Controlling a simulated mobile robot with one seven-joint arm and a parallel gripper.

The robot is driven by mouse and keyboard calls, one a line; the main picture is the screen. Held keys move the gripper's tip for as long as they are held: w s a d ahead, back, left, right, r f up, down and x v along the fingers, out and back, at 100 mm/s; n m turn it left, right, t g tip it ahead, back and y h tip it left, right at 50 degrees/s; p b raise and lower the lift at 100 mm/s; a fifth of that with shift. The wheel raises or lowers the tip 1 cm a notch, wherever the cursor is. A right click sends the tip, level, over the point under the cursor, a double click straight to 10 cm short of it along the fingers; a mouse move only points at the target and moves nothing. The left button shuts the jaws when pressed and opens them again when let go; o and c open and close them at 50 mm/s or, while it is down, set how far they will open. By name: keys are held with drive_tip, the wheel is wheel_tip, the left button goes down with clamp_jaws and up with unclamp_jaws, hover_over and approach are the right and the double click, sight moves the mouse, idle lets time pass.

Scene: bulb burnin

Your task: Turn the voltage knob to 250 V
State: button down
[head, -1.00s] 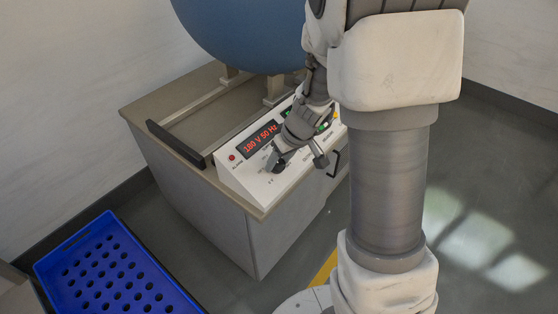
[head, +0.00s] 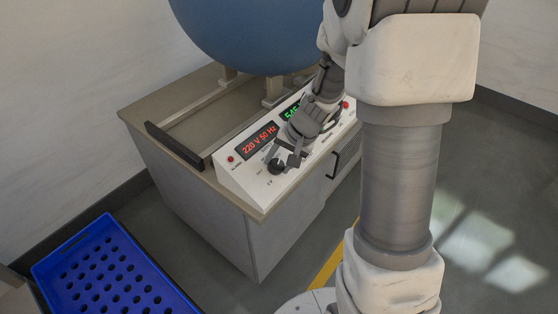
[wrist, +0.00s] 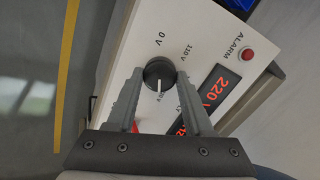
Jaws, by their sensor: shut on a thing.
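The voltage knob (wrist: 158,70) is round and black with a white pointer line, on the white sloped control panel (wrist: 118,52). Its pointer faces down in the wrist view, toward a label partly hidden near my gripper. The labels 0 V and 110 V show above and beside it. My gripper (wrist: 159,78) is shut on the knob, one finger on each side. In the head view the gripper (head: 285,161) reaches down to the knob (head: 275,167) at the panel's left part. The red display (head: 259,140) reads 220 V 50 Hz.
A red alarm lamp (wrist: 246,54) sits near the display. A green display (head: 291,112) is partly hidden by my arm. A large blue sphere (head: 245,38) stands behind the panel on the bench (head: 138,112). A blue perforated tray (head: 62,247) lies at lower left.

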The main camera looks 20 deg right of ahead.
drive_tip(key=m, duration=0.5)
drive_tip(key=shift+d+m+y, duration=0.1)
drive_tip(key=shift+m+y, duration=0.2)
drive_tip(key=m+p, duration=0.1)
drive_tip(key=m, duration=0.4)
drive_tip(key=shift+s, duration=0.1)
idle(0.3)
drive_tip(key=shift+c, duration=1.4)
unclamp_jaws()
drive_tip(key=p+v, duration=0.7)
drive_tip(key=v, duration=1)
drive_tip(key=shift+s+d, duration=0.25)
drive_tip(key=shift+s, duration=0.1)
